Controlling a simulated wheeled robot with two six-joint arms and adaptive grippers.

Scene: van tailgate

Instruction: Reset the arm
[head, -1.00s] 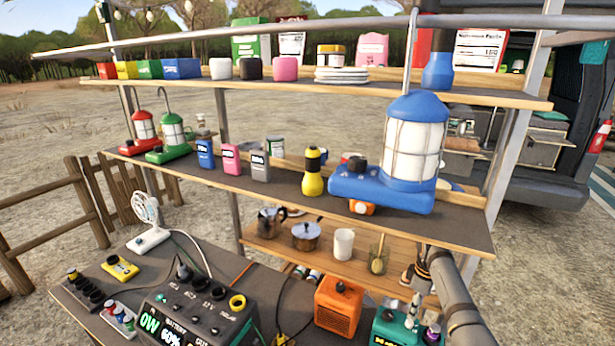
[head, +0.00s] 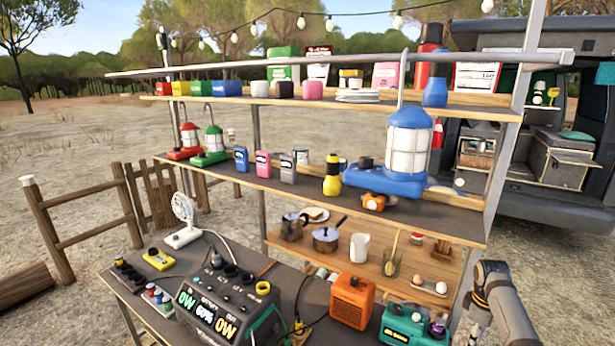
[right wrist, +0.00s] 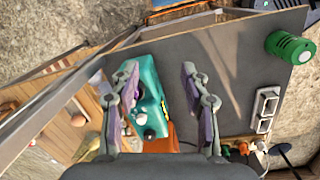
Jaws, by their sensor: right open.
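My right arm (head: 500,300) comes in at the lower right of the head view, beside the right end of the shelves. Its jaws cannot be made out there. In the right wrist view my right gripper (right wrist: 162,92) is open, with its two purple-padded fingers wide apart. Nothing is held between them. A teal box with knobs (right wrist: 143,80) shows beyond the fingers, near the left one; I cannot tell the distance. The teal box (head: 405,325) also stands at the front right of the lower table in the head view. My left gripper is not in view.
The shelf rack (head: 290,187) holds a blue lantern (head: 408,145), red and green lanterns, and small bottles. An orange box (head: 352,300) and a power station (head: 225,305) stand on the lower table. A van (head: 575,110) is behind right; a wooden fence (head: 85,215) is left.

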